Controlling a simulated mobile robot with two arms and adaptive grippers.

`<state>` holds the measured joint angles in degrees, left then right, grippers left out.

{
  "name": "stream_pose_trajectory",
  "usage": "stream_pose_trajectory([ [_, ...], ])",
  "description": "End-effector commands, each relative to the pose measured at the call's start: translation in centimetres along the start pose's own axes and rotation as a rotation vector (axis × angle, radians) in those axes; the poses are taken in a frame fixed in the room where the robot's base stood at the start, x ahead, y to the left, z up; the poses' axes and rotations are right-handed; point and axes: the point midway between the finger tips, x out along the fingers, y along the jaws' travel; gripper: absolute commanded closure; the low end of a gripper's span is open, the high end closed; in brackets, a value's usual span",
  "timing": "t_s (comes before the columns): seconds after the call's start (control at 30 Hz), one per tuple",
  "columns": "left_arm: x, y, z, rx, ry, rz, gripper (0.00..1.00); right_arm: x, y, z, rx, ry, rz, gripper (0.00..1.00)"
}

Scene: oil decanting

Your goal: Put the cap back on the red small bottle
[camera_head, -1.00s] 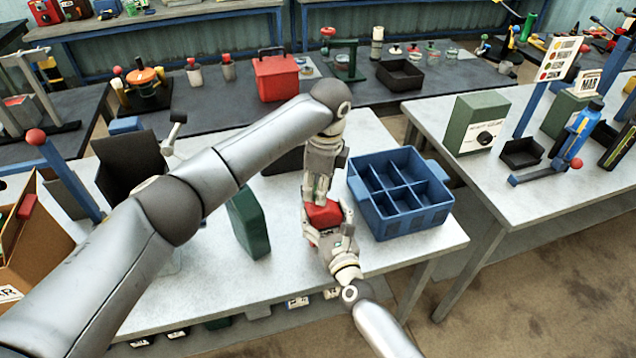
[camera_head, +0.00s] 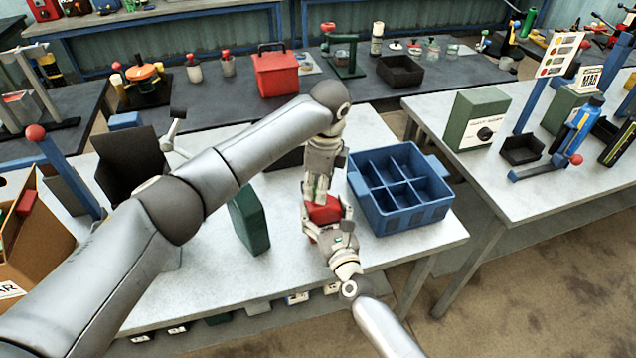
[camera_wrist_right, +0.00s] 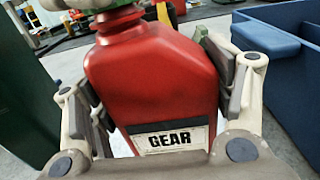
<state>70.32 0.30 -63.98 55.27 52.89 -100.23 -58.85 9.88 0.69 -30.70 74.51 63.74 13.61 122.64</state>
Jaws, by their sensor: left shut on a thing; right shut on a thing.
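The red small bottle (camera_head: 324,211) stands upright at the front of the white table, beside the blue crate. My right gripper (camera_head: 325,222) is shut on its body from the front. In the right wrist view the bottle (camera_wrist_right: 152,75) fills the middle, with a label reading GEAR, between the fingers of my right gripper (camera_wrist_right: 160,100). My left gripper (camera_head: 318,190) comes down from above and is shut at the bottle's neck. A bit of green shows there at the top of the right wrist view, perhaps the cap (camera_wrist_right: 100,5). Most of the cap is hidden by the left fingers.
A blue divided crate (camera_head: 405,222) stands close on the right. A dark green container (camera_head: 248,220) stands on the left. A cardboard box (camera_head: 38,245) is at the far left. The white table (camera_head: 290,255) has bare room in front of the green container.

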Motion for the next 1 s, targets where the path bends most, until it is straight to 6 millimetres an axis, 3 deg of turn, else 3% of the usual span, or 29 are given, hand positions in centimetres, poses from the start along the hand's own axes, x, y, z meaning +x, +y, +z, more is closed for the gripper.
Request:
stream_pose_trajectory([
  [0.13, 0.01, 0.01, 0.0, 0.036, 0.002, -0.004, 0.79, -0.03, -0.03, -0.08, 0.0, 0.001, 0.0, 0.92],
  [0.27, 0.04, 0.06, 0.02, 0.193, 0.007, -0.02, 0.79, -0.03, -0.03, -0.09, 0.0, 0.001, 0.0, 0.92],
  [1.0, 0.06, 0.15, 0.32, 1.459, 0.039, -0.153, 0.79, -0.03, -0.05, -0.09, 0.0, 0.002, -0.001, 0.92],
])
